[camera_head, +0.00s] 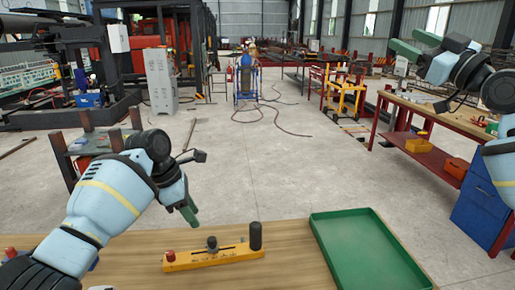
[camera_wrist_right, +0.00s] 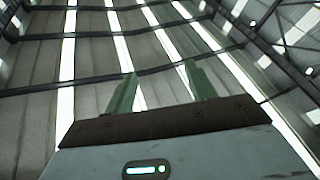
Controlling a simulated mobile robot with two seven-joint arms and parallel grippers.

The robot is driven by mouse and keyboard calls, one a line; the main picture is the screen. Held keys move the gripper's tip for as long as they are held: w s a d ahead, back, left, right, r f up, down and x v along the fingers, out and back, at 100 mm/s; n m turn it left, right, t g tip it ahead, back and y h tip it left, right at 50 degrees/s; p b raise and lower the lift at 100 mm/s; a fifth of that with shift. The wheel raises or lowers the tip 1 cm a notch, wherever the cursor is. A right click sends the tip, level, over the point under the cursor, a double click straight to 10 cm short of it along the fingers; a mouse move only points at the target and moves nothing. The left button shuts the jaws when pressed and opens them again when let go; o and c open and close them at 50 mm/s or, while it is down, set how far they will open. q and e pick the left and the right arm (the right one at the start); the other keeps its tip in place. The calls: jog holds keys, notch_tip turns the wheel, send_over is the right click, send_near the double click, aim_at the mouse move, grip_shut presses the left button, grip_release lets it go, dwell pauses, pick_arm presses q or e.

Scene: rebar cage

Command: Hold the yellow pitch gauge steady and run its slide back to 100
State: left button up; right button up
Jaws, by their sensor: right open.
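The yellow pitch gauge (camera_head: 232,255) lies on the wooden table in front of me, a long bar set left to right. It carries a red knob at its left end, a dark slide with a knob (camera_head: 212,244) near its middle, and a tall black post (camera_head: 255,236) at its right end. Its scale marks are too small to read. My left gripper (camera_head: 194,220) hangs above and left of the slide, apart from it; its green fingers overlap in view. My right gripper (camera_head: 402,38) is raised far to the upper right, open and empty; its fingers show apart in the right wrist view (camera_wrist_right: 158,70).
A green tray (camera_head: 318,240) lies on the table right of the gauge and looks empty. The wooden tabletop (camera_head: 300,275) is bare between them. A workbench (camera_head: 440,115) with a yellow bin (camera_head: 418,146) stands to the right. Open concrete floor lies beyond the table.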

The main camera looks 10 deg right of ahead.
jog(key=w+a+f+n+g, duration=0.5)
jog(key=a+f, duration=0.3)
jog(key=f, duration=0.3)
jog(key=w+a+f+n+g, duration=0.3)
jog(key=w+a+f+g, duration=0.2)
jog(key=w+a+f, duration=0.5)
jog(key=n+g+h, duration=0.7)
jog(key=n+g, duration=0.3)
jog(key=n, duration=0.1)
send_over(256, 224)
jog(key=f, duration=1.2)
jog(key=w+f, duration=0.1)
jog(key=f, duration=0.5)
jog(key=shift+d+f, duration=0.1)
jog(key=shift+s+f+n+g, duration=0.15)
jog(key=shift+s+n+g, duration=0.15)
jog(key=shift+s, duration=0.15)
jog(key=shift+f, duration=3.95)
